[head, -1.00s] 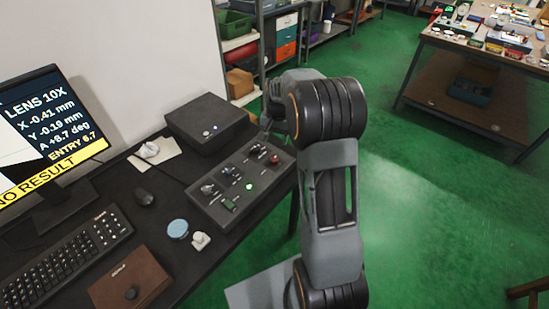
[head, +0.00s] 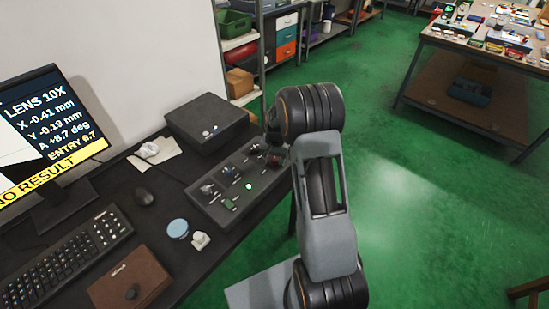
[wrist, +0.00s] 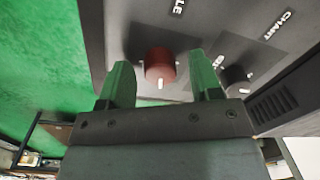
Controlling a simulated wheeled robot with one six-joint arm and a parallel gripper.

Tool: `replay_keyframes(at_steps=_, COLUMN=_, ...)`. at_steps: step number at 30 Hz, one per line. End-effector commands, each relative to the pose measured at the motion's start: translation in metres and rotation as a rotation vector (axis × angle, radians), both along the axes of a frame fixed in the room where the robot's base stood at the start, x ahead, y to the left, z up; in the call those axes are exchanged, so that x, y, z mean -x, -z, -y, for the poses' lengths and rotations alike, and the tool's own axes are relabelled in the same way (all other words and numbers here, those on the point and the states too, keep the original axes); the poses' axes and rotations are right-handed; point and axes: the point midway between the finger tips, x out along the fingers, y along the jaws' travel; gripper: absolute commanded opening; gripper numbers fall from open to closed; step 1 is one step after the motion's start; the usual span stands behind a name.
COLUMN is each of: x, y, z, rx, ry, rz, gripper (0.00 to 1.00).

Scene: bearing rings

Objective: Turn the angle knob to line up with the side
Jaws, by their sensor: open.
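The angle knob (wrist: 160,63) is dark red with a white pointer mark, on the grey control panel (wrist: 118,30). Part of a label ending in "LE" shows beside it. My gripper (wrist: 162,80) is open, its two green fingers on either side of the knob, with a gap visible at each side. Whether the fingertips reach down to the panel I cannot tell. In the head view the panel (head: 215,205) lies on the dark desk, and my arm hides its right end and most of the gripper. The monitor (head: 50,120) reads A +8.7 deg, ENTRY 6.7 and NO RESULT.
A dark knob (wrist: 235,76) near the "CHART" label sits close to the right finger. A mouse (head: 144,196) and keyboard (head: 65,258) lie left.

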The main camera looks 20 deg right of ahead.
Motion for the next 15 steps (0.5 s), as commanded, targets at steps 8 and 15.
replay_keyframes(at_steps=8, x=0.0001, y=-0.0003, z=0.0001, rx=0.000, ry=0.000, rz=0.000, gripper=0.42)
replay_keyframes(at_steps=15, x=0.0000, y=-0.0005, z=0.0002, rx=0.000, ry=0.000, rz=0.000, gripper=0.19)
